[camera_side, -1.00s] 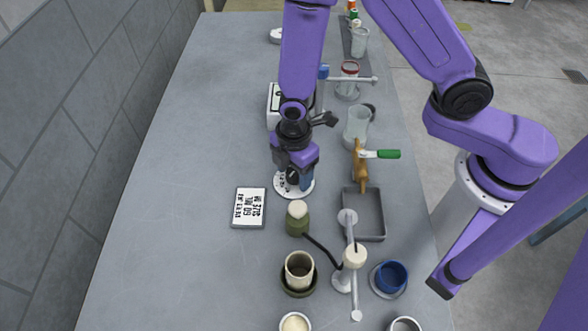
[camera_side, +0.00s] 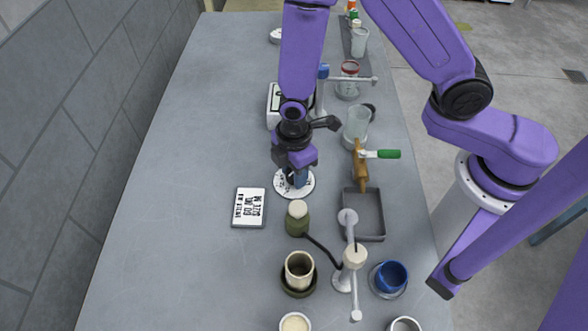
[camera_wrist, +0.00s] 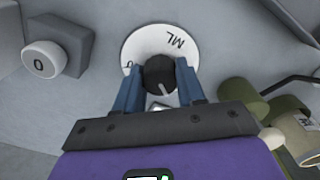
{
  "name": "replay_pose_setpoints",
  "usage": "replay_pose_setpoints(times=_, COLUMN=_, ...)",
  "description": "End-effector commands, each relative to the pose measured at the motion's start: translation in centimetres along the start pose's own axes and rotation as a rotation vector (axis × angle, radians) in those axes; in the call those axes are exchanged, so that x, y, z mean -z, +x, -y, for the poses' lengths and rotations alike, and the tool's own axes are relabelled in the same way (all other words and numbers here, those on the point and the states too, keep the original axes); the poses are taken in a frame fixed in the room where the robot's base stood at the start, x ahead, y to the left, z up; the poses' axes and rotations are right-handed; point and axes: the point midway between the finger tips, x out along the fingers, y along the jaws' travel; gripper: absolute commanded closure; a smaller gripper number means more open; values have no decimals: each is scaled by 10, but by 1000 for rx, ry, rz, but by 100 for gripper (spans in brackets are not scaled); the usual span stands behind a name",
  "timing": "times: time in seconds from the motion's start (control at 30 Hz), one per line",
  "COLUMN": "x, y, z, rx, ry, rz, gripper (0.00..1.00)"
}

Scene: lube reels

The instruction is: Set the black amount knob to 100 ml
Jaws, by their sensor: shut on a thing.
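The black amount knob (camera_wrist: 159,74) sits at the centre of a round white dial plate (camera_wrist: 150,42) in the wrist view. A pale pointer line on the knob points down and slightly right. "ML" shows on the upper right of the plate; most other marks are hidden. In the side view the dial plate (camera_side: 282,182) lies flat on the bench, partly covered by my gripper. My gripper (camera_wrist: 160,82) is shut on the knob, with one blue finger on each side of it. In the side view my gripper (camera_side: 297,178) points down over the plate.
A green bottle with a cream top (camera_side: 297,220) stands just in front. A grey tray (camera_side: 374,230) lies to the right. The bench's left side is clear.

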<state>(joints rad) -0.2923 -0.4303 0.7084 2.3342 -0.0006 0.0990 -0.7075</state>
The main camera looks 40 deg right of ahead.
Motion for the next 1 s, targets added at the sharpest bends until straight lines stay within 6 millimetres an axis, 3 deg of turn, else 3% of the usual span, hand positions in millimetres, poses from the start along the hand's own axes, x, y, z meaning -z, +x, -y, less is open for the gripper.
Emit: replay_pose_setpoints(times=1.0, x=0, y=0, z=0, rx=0, ry=948, rz=0, gripper=91)
